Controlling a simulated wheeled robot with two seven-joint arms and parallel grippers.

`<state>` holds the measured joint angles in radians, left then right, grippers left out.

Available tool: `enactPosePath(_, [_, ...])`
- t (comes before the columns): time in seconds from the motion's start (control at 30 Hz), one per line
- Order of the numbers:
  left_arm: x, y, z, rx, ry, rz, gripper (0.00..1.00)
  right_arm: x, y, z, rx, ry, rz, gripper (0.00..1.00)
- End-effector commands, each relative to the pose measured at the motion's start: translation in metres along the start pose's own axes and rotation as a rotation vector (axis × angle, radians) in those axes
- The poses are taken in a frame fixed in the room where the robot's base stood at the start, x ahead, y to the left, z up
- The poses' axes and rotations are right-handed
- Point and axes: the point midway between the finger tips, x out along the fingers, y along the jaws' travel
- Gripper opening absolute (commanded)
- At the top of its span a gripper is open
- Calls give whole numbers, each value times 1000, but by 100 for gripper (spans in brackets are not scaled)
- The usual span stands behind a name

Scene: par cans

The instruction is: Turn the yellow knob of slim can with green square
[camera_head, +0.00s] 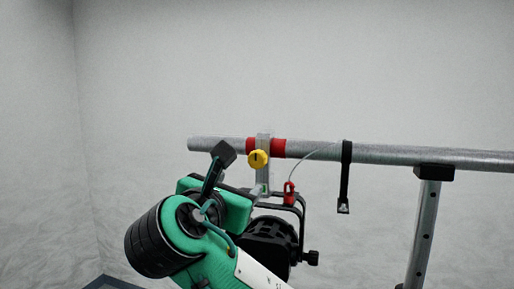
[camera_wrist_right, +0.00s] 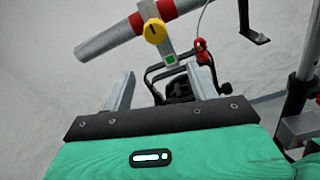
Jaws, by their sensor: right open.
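The yellow knob (camera_head: 258,159) sits on the clamp of a black can (camera_head: 272,238) hung from a horizontal pipe. In the right wrist view the knob (camera_wrist_right: 155,31) is at upper centre, and a small green square (camera_wrist_right: 170,59) marks the bracket below it. The can (camera_wrist_right: 180,88) shows partly behind my fingers. My right gripper (camera_wrist_right: 160,75) is open and empty, its two fingers pointing toward the clamp, with the knob beyond their tips. In the head view my right arm and gripper cover part of the can. My left gripper is not in view.
The grey pipe (camera_head: 400,155) carries red bands (camera_head: 279,148) beside the clamp. A thin safety cable with a red fitting (camera_head: 289,192) hangs by the can. A black strap (camera_head: 346,178) hangs to its right. A metal post (camera_head: 423,230) supports the pipe at right. Space at left is clear.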

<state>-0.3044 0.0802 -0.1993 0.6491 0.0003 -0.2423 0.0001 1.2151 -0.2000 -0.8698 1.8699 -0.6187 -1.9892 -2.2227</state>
Motion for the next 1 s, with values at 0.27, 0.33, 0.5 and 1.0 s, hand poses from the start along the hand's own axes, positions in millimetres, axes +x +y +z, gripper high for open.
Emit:
enactPosePath(0.27, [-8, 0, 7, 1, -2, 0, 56, -6, 6, 24, -53, -45, -4, 59])
enactPosePath(0.33, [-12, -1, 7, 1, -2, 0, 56, 1, 6, 25, -54, -46, -5, 59])
enactPosePath(0.5, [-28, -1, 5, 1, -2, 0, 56, 27, 6, 29, -52, -39, -8, 59])
enactPosePath(1.0, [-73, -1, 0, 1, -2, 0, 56, 116, 6, 30, -49, -39, -5, 59])
